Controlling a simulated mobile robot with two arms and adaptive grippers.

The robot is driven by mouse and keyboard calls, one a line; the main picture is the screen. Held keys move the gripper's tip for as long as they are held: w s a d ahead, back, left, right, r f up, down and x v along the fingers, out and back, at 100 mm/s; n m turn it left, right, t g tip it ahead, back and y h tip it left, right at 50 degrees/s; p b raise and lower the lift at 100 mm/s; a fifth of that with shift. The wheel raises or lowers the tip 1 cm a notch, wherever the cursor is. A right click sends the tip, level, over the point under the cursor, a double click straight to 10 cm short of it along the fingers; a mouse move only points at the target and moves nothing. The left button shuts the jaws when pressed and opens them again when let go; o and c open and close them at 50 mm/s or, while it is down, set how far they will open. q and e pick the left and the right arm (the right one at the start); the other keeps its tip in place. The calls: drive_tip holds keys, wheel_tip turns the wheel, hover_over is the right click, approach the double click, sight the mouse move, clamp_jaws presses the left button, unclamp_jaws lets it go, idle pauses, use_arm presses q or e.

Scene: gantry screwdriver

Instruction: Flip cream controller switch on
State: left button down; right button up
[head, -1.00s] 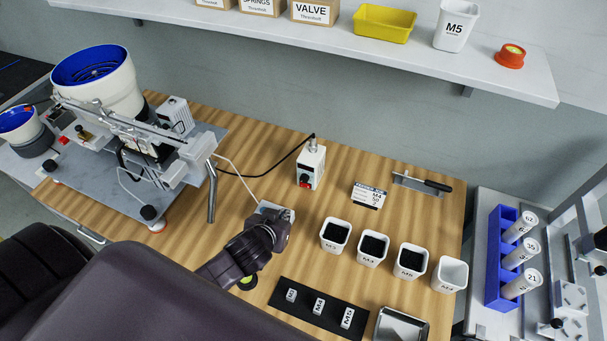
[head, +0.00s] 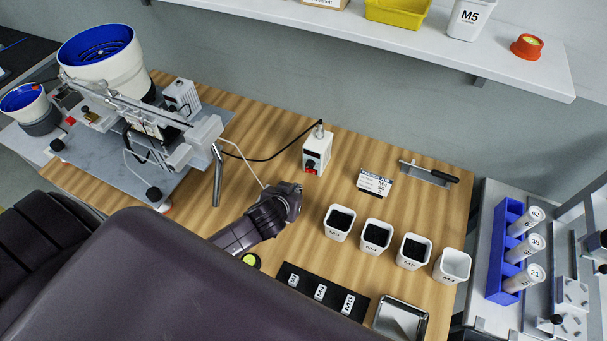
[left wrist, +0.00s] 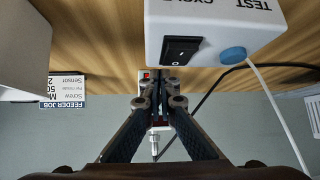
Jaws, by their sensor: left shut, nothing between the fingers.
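A pale upright controller box (head: 313,160) with a red-and-black switch (head: 310,166) stands on the wooden table in the head view. In the left wrist view its red part (left wrist: 147,75) shows behind my fingers. A second pale box (left wrist: 215,12), lettered TEST CYCLE, is close in that view, with a black rocker switch (left wrist: 181,50) and a blue button (left wrist: 233,55). My left gripper (head: 297,190) is shut and empty, in front of the upright controller. Its fingertips (left wrist: 160,82) appear just below the rocker switch in the wrist view; contact cannot be told. My right gripper is not in view.
Several white bins (head: 376,236) stand to the right of my left gripper. A black label strip (head: 322,293) and metal tray (head: 401,318) lie nearer. The bowl feeder machine (head: 105,75) stands left. A black cable (head: 262,158) runs to the upright controller.

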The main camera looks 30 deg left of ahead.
sight(306, 172)
use_arm(q)
drive_tip(key=x, duration=0.4)
drive_tip(key=shift+w, duration=0.1)
drive_tip(key=w, duration=0.2)
drive_tip(key=w+p, duration=0.1)
drive_tip(key=shift+a+f, duration=0.1)
drive_tip(key=shift+a, duration=0.15)
drive_tip(key=shift+w+a+f, duration=0.1)
drive_tip(key=shift+w, duration=0.45)
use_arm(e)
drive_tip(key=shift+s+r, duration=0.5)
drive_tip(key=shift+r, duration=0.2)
use_arm(q)
drive_tip(key=shift+w+a, duration=0.15)
drive_tip(key=shift+w, duration=0.1)
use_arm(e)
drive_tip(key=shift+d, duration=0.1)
